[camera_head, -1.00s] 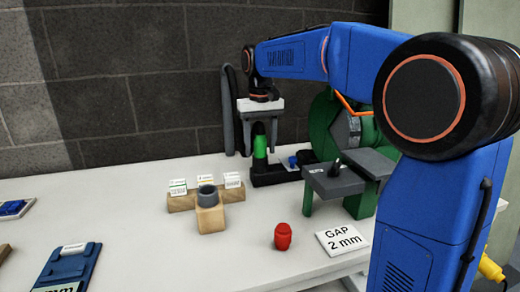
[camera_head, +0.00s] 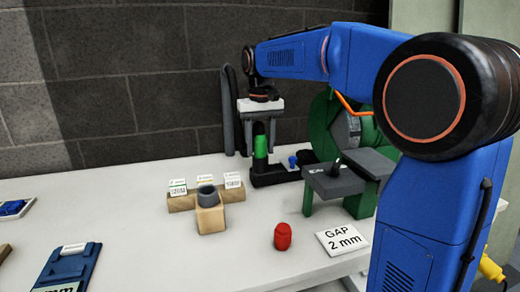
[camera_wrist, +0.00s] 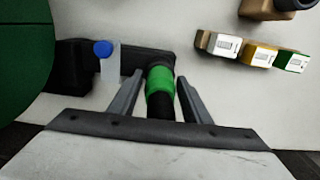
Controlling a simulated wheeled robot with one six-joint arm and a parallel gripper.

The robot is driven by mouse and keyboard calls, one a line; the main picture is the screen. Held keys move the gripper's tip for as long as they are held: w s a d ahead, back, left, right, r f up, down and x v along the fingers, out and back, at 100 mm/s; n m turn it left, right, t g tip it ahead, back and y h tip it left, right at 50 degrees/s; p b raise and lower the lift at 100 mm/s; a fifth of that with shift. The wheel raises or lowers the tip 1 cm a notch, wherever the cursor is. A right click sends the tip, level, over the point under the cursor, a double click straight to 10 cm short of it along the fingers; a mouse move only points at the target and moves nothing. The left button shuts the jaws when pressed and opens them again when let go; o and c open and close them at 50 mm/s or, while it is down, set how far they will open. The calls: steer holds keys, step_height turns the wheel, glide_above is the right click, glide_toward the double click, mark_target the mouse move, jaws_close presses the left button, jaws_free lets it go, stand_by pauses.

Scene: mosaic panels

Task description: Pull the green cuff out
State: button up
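The green cuff (camera_head: 260,146) stands upright on a black base (camera_head: 275,174) at the back of the table, below my gripper. In the wrist view the green cuff (camera_wrist: 159,92) shows as a green band on a black stem, with a darker part nearer my palm. My gripper (camera_wrist: 160,77) points down with one finger on each side of the cuff. A gap shows between each finger and the cuff, so the gripper is open. The head view shows the fingers only partly.
A green machine (camera_head: 320,125) with a grey block stands close on the right. A wooden stand (camera_head: 210,220) with a grey ring and several labelled tags sits in front left. A blue knob (camera_wrist: 103,48) is beside the cuff.

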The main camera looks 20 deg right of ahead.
mark_target(260, 134)
jaws_close()
steer(key=shift+r, duration=0.2)
steer(key=shift+r, duration=2.75)
steer(key=shift+r, duration=0.15)
steer(key=shift+r, duration=2.9)
